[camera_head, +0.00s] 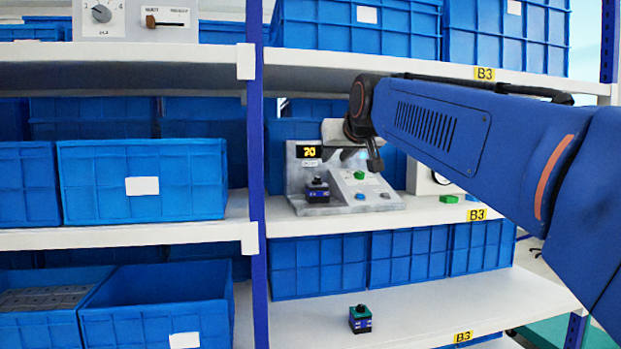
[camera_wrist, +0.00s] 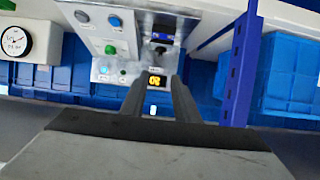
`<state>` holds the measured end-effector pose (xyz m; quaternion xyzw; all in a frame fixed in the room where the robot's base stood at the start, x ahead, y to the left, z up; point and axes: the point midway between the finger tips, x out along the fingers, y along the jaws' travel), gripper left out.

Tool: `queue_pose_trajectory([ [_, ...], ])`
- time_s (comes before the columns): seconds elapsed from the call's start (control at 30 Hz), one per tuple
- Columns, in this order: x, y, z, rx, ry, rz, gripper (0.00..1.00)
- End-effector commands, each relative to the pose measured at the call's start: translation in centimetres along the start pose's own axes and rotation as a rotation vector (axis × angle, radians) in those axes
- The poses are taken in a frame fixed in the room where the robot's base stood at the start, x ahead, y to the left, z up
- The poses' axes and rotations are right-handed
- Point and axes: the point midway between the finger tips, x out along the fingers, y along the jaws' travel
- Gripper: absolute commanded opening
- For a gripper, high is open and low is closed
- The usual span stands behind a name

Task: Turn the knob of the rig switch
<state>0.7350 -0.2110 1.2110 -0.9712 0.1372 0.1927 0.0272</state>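The rig (camera_head: 362,190) is a grey sloped panel with a yellow display (camera_head: 315,151) reading about 70, standing on the middle shelf. It carries green and blue buttons and a small dark block with a blue band (camera_head: 317,190). In the wrist view the panel (camera_wrist: 120,35) appears upside down, with the display (camera_wrist: 155,81), buttons and the dark block (camera_wrist: 160,38). Which small part is the switch knob I cannot tell for sure. My gripper (camera_wrist: 158,82) is open and empty, its two fingertips apart, with the display showing between them. In the head view my gripper (camera_head: 374,158) is above the panel.
Blue bins (camera_head: 140,180) fill the shelves around. A second small dark block (camera_head: 360,319) sits on the lower shelf. A blue upright (camera_head: 256,200) stands left of the rig. A box with a round gauge (camera_wrist: 14,41) stands beside it. Another dial unit (camera_head: 100,14) is on the top shelf.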

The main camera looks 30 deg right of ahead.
Motion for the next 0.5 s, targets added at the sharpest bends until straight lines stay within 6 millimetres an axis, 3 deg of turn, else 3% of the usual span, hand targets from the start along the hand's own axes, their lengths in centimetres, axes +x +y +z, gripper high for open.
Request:
queue_pose_trajectory([
  [0.17, 1.6, 0.0, 0.0, 0.000, -0.002, 0.000, 0.28],
  [0.5, 7.5, 0.0, 0.1, 0.000, -0.003, 0.000, 0.28],
])
